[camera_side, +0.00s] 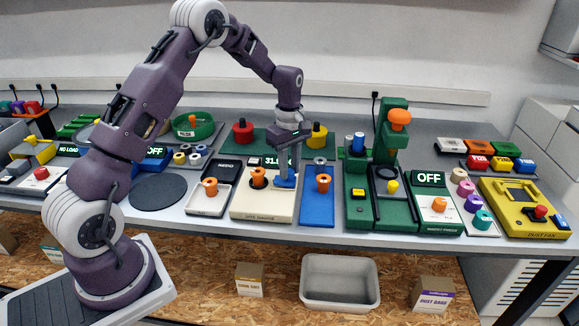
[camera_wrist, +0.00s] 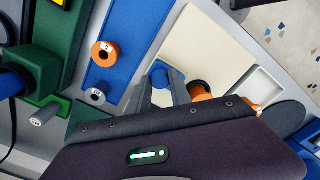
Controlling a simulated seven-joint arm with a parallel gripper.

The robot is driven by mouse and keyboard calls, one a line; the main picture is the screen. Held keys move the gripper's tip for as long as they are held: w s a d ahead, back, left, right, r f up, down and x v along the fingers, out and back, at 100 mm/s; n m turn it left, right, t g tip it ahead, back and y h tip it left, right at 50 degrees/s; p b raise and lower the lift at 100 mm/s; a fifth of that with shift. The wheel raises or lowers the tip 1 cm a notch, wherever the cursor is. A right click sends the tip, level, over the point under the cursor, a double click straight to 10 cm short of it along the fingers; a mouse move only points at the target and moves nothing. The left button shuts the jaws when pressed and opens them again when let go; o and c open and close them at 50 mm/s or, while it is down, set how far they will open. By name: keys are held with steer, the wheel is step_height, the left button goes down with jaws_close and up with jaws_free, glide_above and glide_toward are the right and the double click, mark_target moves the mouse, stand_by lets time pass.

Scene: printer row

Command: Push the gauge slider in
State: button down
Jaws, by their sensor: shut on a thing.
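The gauge is a cream block (camera_side: 262,208) in the middle of the bench's front row, with a lit display (camera_side: 276,162) at its back that reads about 31.8, its last digits hidden. Its blue slider (camera_side: 286,183) is at the right side of the block. My gripper (camera_side: 285,175) points down and is shut on the slider. In the wrist view the slider's round blue top (camera_wrist: 161,78) shows between my fingers. An orange spool (camera_side: 258,175) stands in the gauge, left of the slider. The gap between spool and slider is hard to judge.
A blue tray (camera_side: 317,212) with an orange spool (camera_side: 323,183) lies just right of the gauge. A grey tray with another orange spool (camera_side: 210,187) lies left. A green press (camera_side: 393,145) rises farther right. A round dark mat (camera_side: 158,192) is bare.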

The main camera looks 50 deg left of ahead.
mark_target(278, 178)
stand_by(0.9)
steer(key=shift+s+a, duration=1.2)
steer(key=shift+a, duration=0.05)
steer(key=c, duration=1.2)
jaws_free()
steer(key=shift+o, duration=0.2)
